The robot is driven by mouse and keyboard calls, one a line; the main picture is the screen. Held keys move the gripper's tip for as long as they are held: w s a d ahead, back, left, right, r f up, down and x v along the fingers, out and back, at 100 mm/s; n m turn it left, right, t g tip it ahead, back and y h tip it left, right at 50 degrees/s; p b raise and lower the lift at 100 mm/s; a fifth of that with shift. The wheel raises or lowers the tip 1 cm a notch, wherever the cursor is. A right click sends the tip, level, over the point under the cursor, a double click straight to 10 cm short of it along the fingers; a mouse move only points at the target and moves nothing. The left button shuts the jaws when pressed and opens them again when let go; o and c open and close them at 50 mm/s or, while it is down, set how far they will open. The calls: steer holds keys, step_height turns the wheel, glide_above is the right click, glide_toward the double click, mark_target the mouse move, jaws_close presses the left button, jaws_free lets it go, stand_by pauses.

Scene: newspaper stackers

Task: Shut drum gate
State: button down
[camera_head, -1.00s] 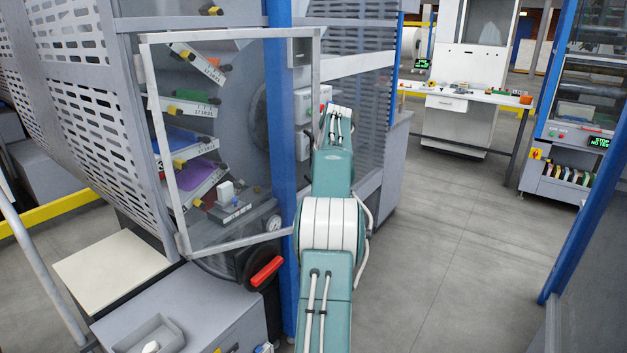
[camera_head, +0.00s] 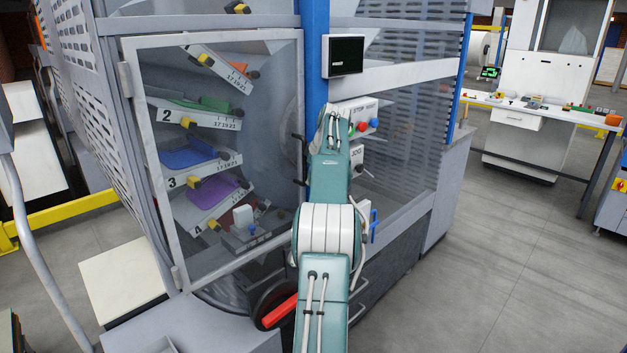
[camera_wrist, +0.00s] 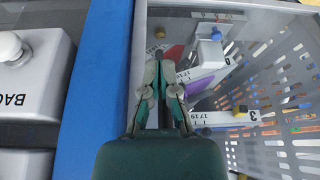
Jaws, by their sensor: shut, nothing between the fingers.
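The drum gate (camera_head: 212,42) is a clear panel in a light grey metal frame at the left of the head view. Its right edge lies close beside the blue post (camera_head: 316,60); I cannot tell whether it is latched. Numbered trays (camera_head: 200,160) show through it. In the wrist view, the gate's frame (camera_wrist: 138,40) runs alongside the blue post (camera_wrist: 98,90). My gripper (camera_wrist: 163,72) is shut and empty, in front of the gate near that frame edge; contact is unclear. In the head view my arm hides the gripper.
A button panel (camera_head: 362,124) and a dark display (camera_head: 343,56) sit right of the post. A black wheel with a red handle (camera_head: 282,311) is below the gate. A cream board (camera_head: 122,277) juts out at left. Open floor (camera_head: 470,260) lies at right.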

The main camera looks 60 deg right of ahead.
steer(key=shift+w, duration=0.25)
steer(key=shift+w+r, duration=0.1)
steer(key=v, duration=0.7)
steer(key=shift+s, duration=0.4)
